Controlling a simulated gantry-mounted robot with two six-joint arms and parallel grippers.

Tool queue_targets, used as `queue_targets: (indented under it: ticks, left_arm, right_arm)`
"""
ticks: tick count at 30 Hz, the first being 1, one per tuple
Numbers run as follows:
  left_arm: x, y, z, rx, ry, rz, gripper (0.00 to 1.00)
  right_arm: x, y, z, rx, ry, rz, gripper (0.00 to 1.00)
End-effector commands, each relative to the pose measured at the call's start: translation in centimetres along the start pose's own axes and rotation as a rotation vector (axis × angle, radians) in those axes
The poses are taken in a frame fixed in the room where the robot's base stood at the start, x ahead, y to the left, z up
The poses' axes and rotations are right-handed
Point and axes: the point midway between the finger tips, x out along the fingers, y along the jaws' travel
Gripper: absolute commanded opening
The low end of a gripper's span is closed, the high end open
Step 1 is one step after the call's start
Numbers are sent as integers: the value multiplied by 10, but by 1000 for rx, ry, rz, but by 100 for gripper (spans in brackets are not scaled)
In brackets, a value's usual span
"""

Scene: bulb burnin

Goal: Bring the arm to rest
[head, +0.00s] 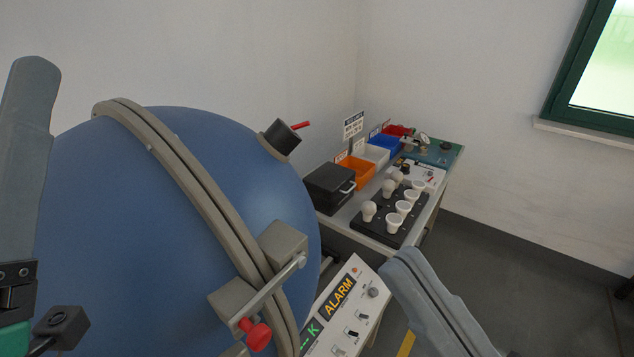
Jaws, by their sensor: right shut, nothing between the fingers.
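My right gripper (402,264) comes in from the bottom right. Its grey fingers are shut with nothing between them. It hangs in front of the floor, to the right of the ALARM panel (339,308), apart from the bench. A grey finger of my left gripper (34,75) stands upright at the left edge, in front of the big blue sphere (170,220). The rest of the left gripper is cut off by the frame, so its opening cannot be judged.
The sphere has a grey band, a latch handle with a red knob (256,335) and a black port (282,138). Behind, a bench holds a black box (329,188), orange (357,171), white and blue bins, and a black tray (375,227) with bulbs and white cups. Floor at right is clear.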

Motion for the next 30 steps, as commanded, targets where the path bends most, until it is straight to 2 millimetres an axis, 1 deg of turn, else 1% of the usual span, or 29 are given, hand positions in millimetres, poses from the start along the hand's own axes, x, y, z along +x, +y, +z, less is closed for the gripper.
queue_targets:
  ticks: [1, 3, 5, 6, 8, 9, 10, 11, 12, 17, 20, 21, 23, 24, 30]
  left_arm:
    - [0, 0, 0, 0, 0, 0, 82]
    - [0, 0, 0, 0, 0, 0, 82]
    - [0, 0, 0, 0, 0, 0, 82]
    - [0, 0, 0, 0, 0, 0, 82]
    - [0, 0, 0, 0, 0, 0, 82]
    - [0, 0, 0, 0, 0, 0, 82]
    - [0, 0, 0, 0, 0, 0, 82]
    - [10, 0, -9, 0, -2, 0, 82]
    - [30, 0, -27, 0, -3, 0, 82]
    - [75, 0, -70, 0, 1, 0, 82]
    - [108, 0, -100, 0, 1, 0, 82]
    - [122, 0, -113, 0, 0, 0, 82]
    - [145, 0, -134, 0, 0, 0, 82]
    - [160, 0, -148, 0, 0, 0, 82]
    - [232, -1, -214, 0, 0, 0, 82]
  right_arm:
    - [15, 21, -22, -83, 29, 64, 0]
    - [26, 50, -46, -168, 49, 176, 0]
    - [31, 75, -63, -218, 61, 275, 0]
    - [31, 90, -73, -242, 68, 342, 0]
    - [27, 113, -81, -261, 68, 444, 0]
    - [20, 128, -78, -258, 53, 515, 0]
    - [14, 138, -77, -241, 49, 568, 0]
    - [22, 142, -88, -195, 61, 568, 0]
    - [40, 148, -108, -200, 61, 562, 0]
    - [77, 162, -152, -202, 59, 561, 0]
    - [105, 173, -185, -202, 58, 560, 0]
    - [117, 178, -200, -203, 58, 560, 0]
    - [136, 185, -223, -203, 58, 560, 0]
    - [149, 190, -238, -203, 58, 560, 0]
    - [210, 214, -311, -203, 57, 560, 0]
